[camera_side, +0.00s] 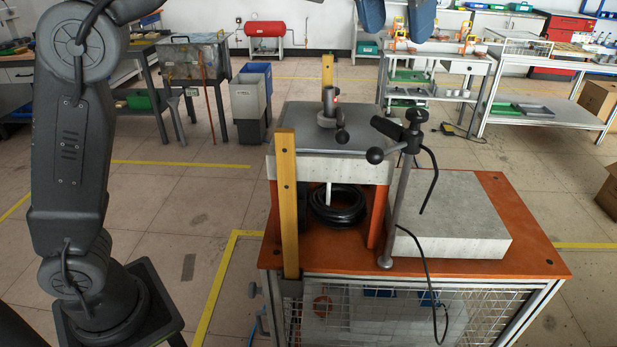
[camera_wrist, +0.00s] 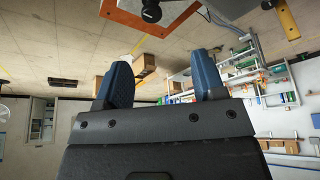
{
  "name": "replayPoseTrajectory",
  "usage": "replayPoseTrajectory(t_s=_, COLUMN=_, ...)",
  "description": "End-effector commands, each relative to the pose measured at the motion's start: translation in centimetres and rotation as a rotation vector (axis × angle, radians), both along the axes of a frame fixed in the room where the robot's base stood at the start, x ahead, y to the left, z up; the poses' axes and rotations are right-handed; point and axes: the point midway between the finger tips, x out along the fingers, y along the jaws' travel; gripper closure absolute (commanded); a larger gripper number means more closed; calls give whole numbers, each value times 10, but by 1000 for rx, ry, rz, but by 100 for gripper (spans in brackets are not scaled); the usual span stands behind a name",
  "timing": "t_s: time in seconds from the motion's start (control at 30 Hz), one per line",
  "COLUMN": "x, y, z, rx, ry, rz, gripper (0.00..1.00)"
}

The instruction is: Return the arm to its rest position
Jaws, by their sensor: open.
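My gripper (camera_wrist: 163,82) shows in the wrist view with its two blue fingers spread apart and nothing between them. In the side view the blue fingertips (camera_side: 396,16) show at the top edge, high above the bench. The rest of the gripper is cut off there. My arm stands at the left of the side view. The induction heater (camera_side: 340,150) stands on the orange-topped cart (camera_side: 345,258), well below the fingers, with a small metal part upright on its grey top.
A black stand with ball knobs (camera_side: 400,180) rises at the cart's front, next to a grey block (camera_side: 455,215). A yellow post (camera_side: 288,200) stands at the cart's left. Work tables (camera_side: 440,55) line the back. The air around the fingers looks clear.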

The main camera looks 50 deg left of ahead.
Motion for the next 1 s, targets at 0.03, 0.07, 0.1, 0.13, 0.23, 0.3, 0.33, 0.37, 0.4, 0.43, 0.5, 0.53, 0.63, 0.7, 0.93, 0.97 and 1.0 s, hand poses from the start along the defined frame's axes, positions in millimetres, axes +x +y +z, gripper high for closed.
replayPoseTrajectory(t_s=0.03, x=-7, y=12, z=0, rx=1, ry=-4, rz=0, gripper=37)
replayPoseTrajectory(t_s=0.07, x=-12, y=18, z=-2, rx=1, ry=-5, rz=-2, gripper=37)
replayPoseTrajectory(t_s=0.1, x=-18, y=26, z=-4, rx=1, ry=-9, rz=-6, gripper=37)
replayPoseTrajectory(t_s=0.13, x=-24, y=33, z=-7, rx=0, ry=-11, rz=-9, gripper=37)
replayPoseTrajectory(t_s=0.23, x=-43, y=54, z=-19, rx=0, ry=-22, rz=-16, gripper=37)
replayPoseTrajectory(t_s=0.3, x=-58, y=67, z=-29, rx=-1, ry=-29, rz=-20, gripper=37)
replayPoseTrajectory(t_s=0.33, x=-65, y=73, z=-35, rx=-2, ry=-31, rz=-21, gripper=37)
replayPoseTrajectory(t_s=0.37, x=-72, y=78, z=-41, rx=-2, ry=-33, rz=-23, gripper=37)
replayPoseTrajectory(t_s=0.4, x=-81, y=85, z=-49, rx=-2, ry=-37, rz=-24, gripper=37)
replayPoseTrajectory(t_s=0.43, x=-89, y=90, z=-56, rx=-2, ry=-41, rz=-24, gripper=37)
replayPoseTrajectory(t_s=0.5, x=-106, y=101, z=-73, rx=-3, ry=-48, rz=-25, gripper=37)
replayPoseTrajectory(t_s=0.53, x=-114, y=105, z=-81, rx=-3, ry=-51, rz=-25, gripper=37)
replayPoseTrajectory(t_s=0.63, x=-141, y=119, z=-110, rx=-3, ry=-62, rz=-24, gripper=37)
replayPoseTrajectory(t_s=0.7, x=-160, y=127, z=-132, rx=-3, ry=-70, rz=-21, gripper=37)
replayPoseTrajectory(t_s=0.93, x=-207, y=142, z=-197, rx=-2, ry=-90, rz=-12, gripper=37)
replayPoseTrajectory(t_s=0.97, x=-210, y=143, z=-203, rx=-2, ry=-92, rz=-10, gripper=37)
replayPoseTrajectory(t_s=1.0, x=-214, y=144, z=-209, rx=-2, ry=-93, rz=-9, gripper=37)
